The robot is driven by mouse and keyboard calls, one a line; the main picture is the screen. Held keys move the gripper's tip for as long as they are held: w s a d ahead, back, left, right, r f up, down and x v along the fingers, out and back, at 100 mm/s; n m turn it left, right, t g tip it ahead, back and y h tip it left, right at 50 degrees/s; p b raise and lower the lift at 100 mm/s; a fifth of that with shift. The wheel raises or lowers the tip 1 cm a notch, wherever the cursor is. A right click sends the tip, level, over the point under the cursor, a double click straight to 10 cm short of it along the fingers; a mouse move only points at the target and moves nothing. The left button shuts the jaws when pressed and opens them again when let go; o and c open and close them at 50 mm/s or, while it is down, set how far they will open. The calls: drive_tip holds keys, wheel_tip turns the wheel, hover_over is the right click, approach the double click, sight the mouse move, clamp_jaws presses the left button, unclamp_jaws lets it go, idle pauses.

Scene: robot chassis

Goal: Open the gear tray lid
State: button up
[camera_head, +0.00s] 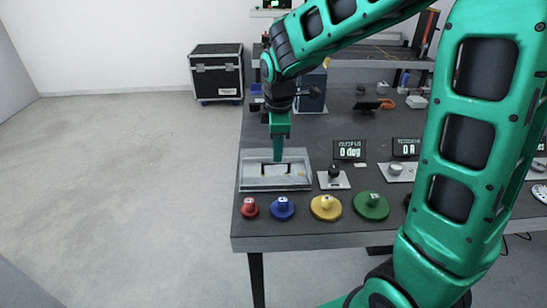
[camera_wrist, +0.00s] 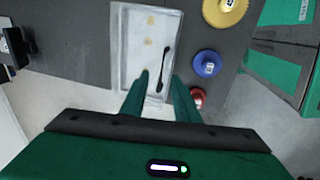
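The gear tray (camera_head: 250,184) is a pale grey, shallow box at the table's left front corner. Its pale lid (camera_wrist: 131,60) appears to lie flat and closed, with small yellowish shapes showing faintly through it. A thin black handle (camera_wrist: 164,62) is on the lid; it also shows in the head view (camera_head: 264,168). My gripper (camera_head: 278,158) points down over the tray. In the wrist view my gripper (camera_wrist: 159,76) has its two green fingers apart, with the near end of the handle between them in the picture. Whether the fingers touch the handle or lid is unclear.
Red (camera_head: 250,208), blue (camera_head: 281,208), yellow (camera_head: 326,207) and green (camera_head: 371,206) knobbed discs line the table's front edge. A small plate with a black knob (camera_head: 334,178) stands right of the tray, with a display (camera_head: 350,150) behind. A black case (camera_head: 216,72) stands on the floor.

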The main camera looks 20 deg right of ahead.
drive_tip(key=shift+w+d+f, duration=0.1)
drive_tip(key=shift+w+f, duration=0.1)
drive_tip(key=shift+f, duration=0.8)
drive_tip(key=shift+w+d+f, duration=0.1)
drive_tip(key=shift+w+f, duration=0.05)
drive_tip(key=shift+f, duration=0.85)
clamp_jaws()
drive_tip(key=shift+w+a+r, duration=0.1)
